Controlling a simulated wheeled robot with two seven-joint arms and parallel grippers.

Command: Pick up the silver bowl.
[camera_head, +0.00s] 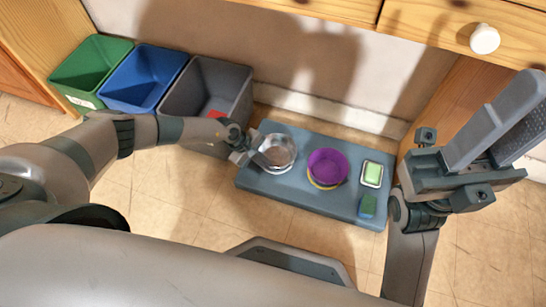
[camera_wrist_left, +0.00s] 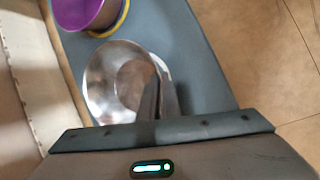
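The silver bowl (camera_head: 279,150) is round and shiny, at the left end of the blue-grey tray (camera_head: 290,190) on the floor. In the left wrist view the bowl (camera_wrist_left: 108,78) fills the middle. My left gripper (camera_head: 262,158) is at the bowl's left side in the head view. In the wrist view its fingers (camera_wrist_left: 158,98) are close together at the bowl's rim and look shut on its wall; the contact is partly hidden. I cannot tell whether the bowl is clear of the tray. My right gripper (camera_head: 500,125) is empty, raised at the right, its fingers apart.
A purple bowl (camera_head: 327,166) over a yellow rim, a green sponge in a dish (camera_head: 372,173) and a teal block (camera_head: 368,206) share the tray. Green (camera_head: 90,68), blue (camera_head: 143,78) and grey (camera_head: 207,90) bins stand at upper left. Wooden drawers (camera_head: 440,22) overhang behind.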

